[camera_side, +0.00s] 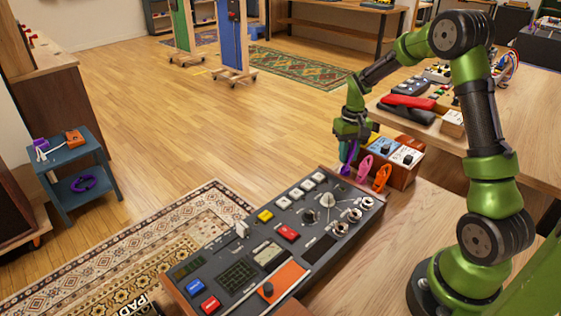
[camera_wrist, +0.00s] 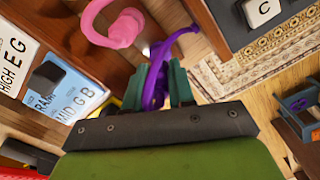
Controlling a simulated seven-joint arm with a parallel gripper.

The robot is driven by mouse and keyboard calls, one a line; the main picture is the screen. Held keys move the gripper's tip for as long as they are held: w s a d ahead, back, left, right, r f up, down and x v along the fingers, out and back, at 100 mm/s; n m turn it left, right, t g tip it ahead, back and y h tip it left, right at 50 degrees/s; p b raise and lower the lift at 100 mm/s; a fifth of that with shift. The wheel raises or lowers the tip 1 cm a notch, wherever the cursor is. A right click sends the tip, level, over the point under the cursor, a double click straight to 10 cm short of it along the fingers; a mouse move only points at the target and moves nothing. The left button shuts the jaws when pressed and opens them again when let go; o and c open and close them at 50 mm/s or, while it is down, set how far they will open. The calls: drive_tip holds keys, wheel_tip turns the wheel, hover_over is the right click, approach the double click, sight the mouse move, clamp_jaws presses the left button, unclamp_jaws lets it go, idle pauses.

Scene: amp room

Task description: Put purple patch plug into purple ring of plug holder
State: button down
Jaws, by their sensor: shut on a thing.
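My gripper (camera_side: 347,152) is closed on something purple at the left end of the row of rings. In the wrist view the teal fingertips (camera_wrist: 166,85) have purple between them, and a curved purple piece (camera_wrist: 183,42) reaches up and right from there. Purple also shows just below the fingers in the side view (camera_side: 346,169). I take the held thing to be the purple patch plug; I cannot separate it from the purple ring, nor tell how far in it is. The holder's pink ring (camera_side: 365,168) and orange ring (camera_side: 381,178) stand to the right; pink also shows in the wrist view (camera_wrist: 113,27).
A wooden box with blue and white pedals (camera_side: 404,158) stands right behind the rings. A grey control console (camera_side: 275,236) with knobs and buttons lies in front. A blue side table (camera_side: 72,158) stands far left. Open floor lies beyond.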

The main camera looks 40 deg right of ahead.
drive_tip(key=shift+f, duration=1.05)
idle(1.0)
drive_tip(key=shift+c, duration=2.4)
unclamp_jaws()
drive_tip(key=shift+d+r, duration=0.1)
drive_tip(key=shift+r, duration=0.05)
drive_tip(key=shift+r, duration=3.4)
